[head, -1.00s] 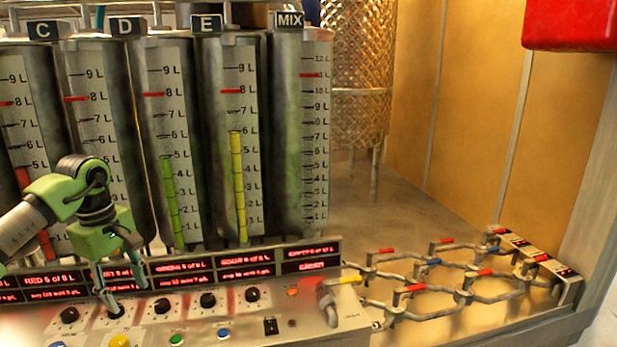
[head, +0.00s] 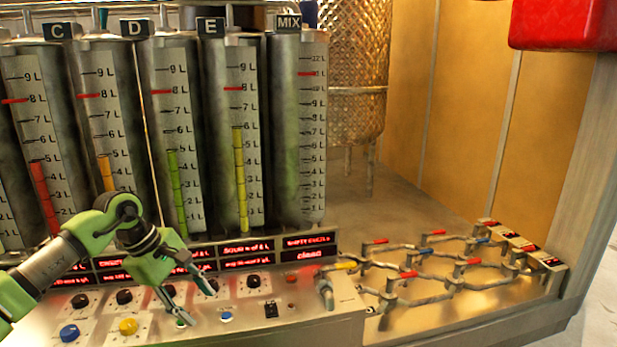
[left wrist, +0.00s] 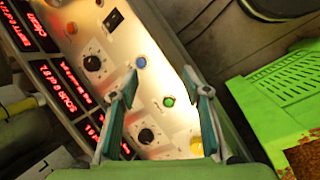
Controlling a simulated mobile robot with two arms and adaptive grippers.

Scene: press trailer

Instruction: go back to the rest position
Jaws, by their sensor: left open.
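My left gripper (head: 180,298) is green with dark fingers and hangs over the control panel (head: 345,303) in the head view. In the left wrist view its two fingers (left wrist: 160,105) are spread apart with nothing between them. Beyond the fingers lie a blue button (left wrist: 141,62), a green button (left wrist: 169,101) and black knobs (left wrist: 92,63). In the head view the yellow button (head: 128,326) and the blue knob (head: 69,333) are left of the fingers. I cannot tell whether a fingertip touches the panel. My right gripper is not in view.
Tall metal tanks with level scales, including the MIX tank (head: 300,150), stand behind the panel. Pipes with red, blue and yellow handles (head: 410,274) spread over the bench on the right. A red box (head: 565,24) hangs at upper right. The bench behind the pipes is clear.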

